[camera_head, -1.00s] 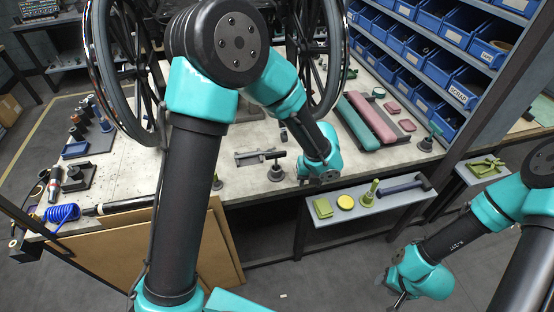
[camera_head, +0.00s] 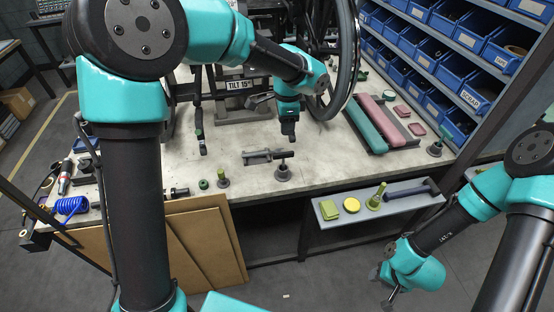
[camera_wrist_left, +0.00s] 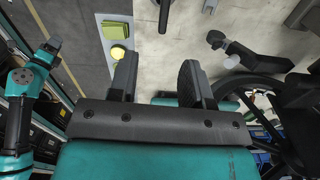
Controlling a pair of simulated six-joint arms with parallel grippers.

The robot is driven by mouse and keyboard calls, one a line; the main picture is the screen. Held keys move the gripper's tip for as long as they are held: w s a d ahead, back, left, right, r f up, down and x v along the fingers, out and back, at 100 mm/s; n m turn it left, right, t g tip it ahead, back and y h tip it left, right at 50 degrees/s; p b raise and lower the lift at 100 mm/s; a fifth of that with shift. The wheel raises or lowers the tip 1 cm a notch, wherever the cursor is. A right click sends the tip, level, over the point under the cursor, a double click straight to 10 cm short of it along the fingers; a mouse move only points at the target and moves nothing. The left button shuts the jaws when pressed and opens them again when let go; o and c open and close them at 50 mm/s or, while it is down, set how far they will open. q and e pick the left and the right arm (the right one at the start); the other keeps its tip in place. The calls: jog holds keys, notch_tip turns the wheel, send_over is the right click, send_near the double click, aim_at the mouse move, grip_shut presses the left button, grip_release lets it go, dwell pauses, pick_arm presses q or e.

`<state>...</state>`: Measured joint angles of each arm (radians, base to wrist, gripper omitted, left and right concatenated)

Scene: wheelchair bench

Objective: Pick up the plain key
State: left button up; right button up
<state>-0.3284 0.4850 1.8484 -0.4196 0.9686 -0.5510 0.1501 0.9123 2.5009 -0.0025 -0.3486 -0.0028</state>
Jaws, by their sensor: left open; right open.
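No part is clearly marked as the plain key. A dark T-handled piece (camera_head: 283,168) stands upright on a round foot near the bench's front edge; it may be the key, but I cannot tell. A dark bar, perhaps its handle, shows at the top of the left wrist view (camera_wrist_left: 163,12). My left gripper (camera_head: 289,138) hangs over the bench behind that piece, apart from it. In the left wrist view its two fingers (camera_wrist_left: 157,80) are spread, with bare bench between them. My right gripper (camera_head: 391,298) is low at the right, in front of the bench, open and small in view.
A grey fixture (camera_head: 257,156) lies beside the T-handled piece. A shelf (camera_head: 335,236) below the bench's edge holds a green block, a yellow disc (camera_head: 351,205) and a green peg. The wheelchair wheel (camera_head: 347,60) is close behind my left arm.

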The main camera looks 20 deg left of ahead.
aim_at(283, 157)
pick_arm(q)
jog(key=shift+a+r+n, duration=0.25)
jog(key=shift+r+n, duration=0.1)
jog(key=shift+n, duration=0.15)
notch_tip(283, 157, down, 12)
jog(key=shift+r, duration=0.1)
jog(key=shift+f, duration=0.25)
jog(key=shift+w+a+f, duration=0.1)
jog(key=shift+w+f, duration=0.05)
jog(key=shift+f, duration=1.15)
jog(key=shift+w+f, duration=0.15)
jog(key=shift+f, duration=1.15)
